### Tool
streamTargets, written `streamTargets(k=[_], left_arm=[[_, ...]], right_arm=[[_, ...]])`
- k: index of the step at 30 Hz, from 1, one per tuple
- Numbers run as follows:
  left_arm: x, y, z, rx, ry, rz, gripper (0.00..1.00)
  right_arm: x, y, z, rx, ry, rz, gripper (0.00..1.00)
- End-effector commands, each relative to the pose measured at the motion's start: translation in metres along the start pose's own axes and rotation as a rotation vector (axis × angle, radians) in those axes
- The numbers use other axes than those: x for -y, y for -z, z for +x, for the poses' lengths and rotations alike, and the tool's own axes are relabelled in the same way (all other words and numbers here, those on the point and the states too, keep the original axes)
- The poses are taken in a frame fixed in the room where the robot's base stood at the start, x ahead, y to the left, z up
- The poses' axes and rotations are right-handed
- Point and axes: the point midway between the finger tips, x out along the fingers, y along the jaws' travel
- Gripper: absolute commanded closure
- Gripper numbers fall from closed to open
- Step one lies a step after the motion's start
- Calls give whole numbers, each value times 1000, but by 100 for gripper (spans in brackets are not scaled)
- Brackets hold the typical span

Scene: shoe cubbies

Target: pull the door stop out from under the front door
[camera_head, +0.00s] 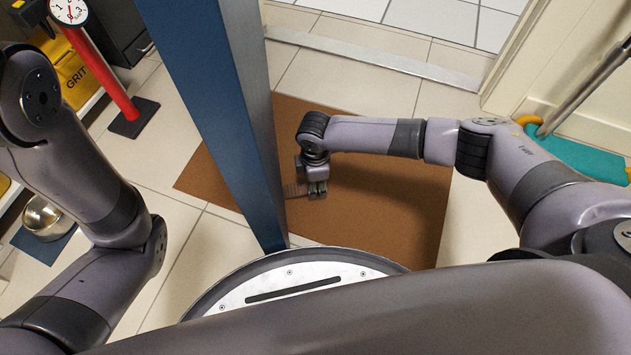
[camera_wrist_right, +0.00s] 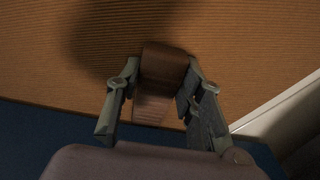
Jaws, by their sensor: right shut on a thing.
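The door stop (camera_wrist_right: 158,85), a brown wedge, sits between the fingers of my right gripper (camera_wrist_right: 160,100) in the right wrist view. The gripper is shut on it. In the head view my right gripper (camera_head: 316,188) is low over the brown mat, just right of the blue front door (camera_head: 215,110). The stop is mostly hidden there by the gripper and blends with the mat. A blue surface, likely the door, shows below the fingers in the wrist view. Whether the stop still touches the door I cannot tell. My left gripper is out of view; only its arm shows.
The brown mat (camera_head: 400,215) lies on pale tiles beside the door. A metal threshold (camera_head: 390,62) crosses the doorway behind. A red post (camera_head: 105,75), a yellow grit bin (camera_head: 75,78) and a metal bowl (camera_head: 45,217) stand left. A teal object (camera_head: 580,158) lies right.

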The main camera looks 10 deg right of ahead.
Motion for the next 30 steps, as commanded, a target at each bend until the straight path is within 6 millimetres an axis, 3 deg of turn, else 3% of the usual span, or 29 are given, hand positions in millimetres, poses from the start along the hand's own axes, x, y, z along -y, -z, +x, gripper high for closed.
streamTargets(k=[8, 30], left_arm=[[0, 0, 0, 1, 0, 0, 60], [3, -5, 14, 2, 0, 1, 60]], right_arm=[[0, 0, 0, 0, 1, 0, 94], [1, -24, -1, 1, 1, 1, 94]])
